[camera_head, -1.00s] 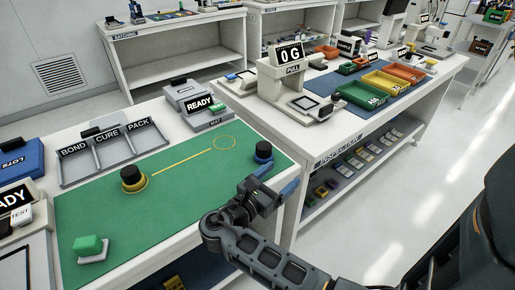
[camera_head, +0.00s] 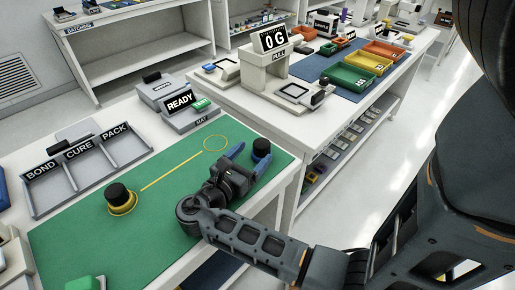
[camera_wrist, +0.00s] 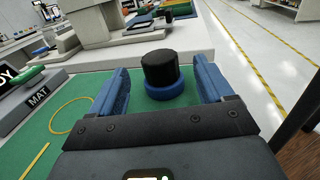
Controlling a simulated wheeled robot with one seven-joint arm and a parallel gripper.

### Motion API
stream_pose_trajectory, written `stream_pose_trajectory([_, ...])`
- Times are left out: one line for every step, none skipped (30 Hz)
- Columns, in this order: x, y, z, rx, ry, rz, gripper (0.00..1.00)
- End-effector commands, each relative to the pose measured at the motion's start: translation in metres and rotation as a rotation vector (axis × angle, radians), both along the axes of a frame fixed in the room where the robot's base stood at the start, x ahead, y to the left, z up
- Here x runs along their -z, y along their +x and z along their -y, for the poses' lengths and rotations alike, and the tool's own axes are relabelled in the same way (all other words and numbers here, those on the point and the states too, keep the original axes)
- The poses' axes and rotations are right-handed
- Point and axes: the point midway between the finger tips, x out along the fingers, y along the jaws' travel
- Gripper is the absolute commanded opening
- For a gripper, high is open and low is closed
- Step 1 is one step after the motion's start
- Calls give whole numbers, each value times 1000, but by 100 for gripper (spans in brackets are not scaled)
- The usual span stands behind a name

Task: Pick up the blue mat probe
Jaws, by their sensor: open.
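The blue mat probe (camera_head: 261,150) is a black cylinder on a blue round base. It stands upright near the right edge of the green mat (camera_head: 180,225). In the wrist view the probe (camera_wrist: 161,73) stands between and just beyond the two blue fingers of my gripper (camera_wrist: 160,88). A gap shows on each side of it, so it is not gripped. In the head view my gripper (camera_head: 246,158) is open and low over the mat, its fingers pointing toward the probe.
A yellow-based probe (camera_head: 121,198) stands left on the mat, with a yellow line leading to an empty yellow circle (camera_head: 215,143). A MAT tester reading READY (camera_head: 182,105) and a BOND, CURE, PACK tray (camera_head: 85,165) stand behind. A pull tester (camera_head: 272,55) is on the bench beyond.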

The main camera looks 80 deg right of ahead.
Motion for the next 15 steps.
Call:
stream_pose_trajectory([2,-3,5,4,0,0,80])
stream_pose_trajectory([2,-4,8,5,0,1,80])
stream_pose_trajectory([2,-6,12,3,0,0,80])
stream_pose_trajectory([2,-7,15,3,0,0,80])
stream_pose_trajectory([2,-8,17,3,0,0,80])
stream_pose_trajectory([2,-9,21,3,0,1,80])
stream_pose_trajectory([2,-10,23,3,-1,2,80])
stream_pose_trajectory([2,-11,26,3,-1,2,80])
stream_pose_trajectory([3,-12,30,4,-1,2,80])
stream_pose_trajectory([3,-14,34,4,-1,2,80])
stream_pose_trajectory([3,-15,38,4,-1,3,80])
stream_pose_trajectory([3,-17,44,4,-1,3,80])
stream_pose_trajectory([2,-18,47,4,-2,1,80])
stream_pose_trajectory([2,-20,51,4,-2,1,80])
stream_pose_trajectory([1,-21,56,4,-2,1,80])
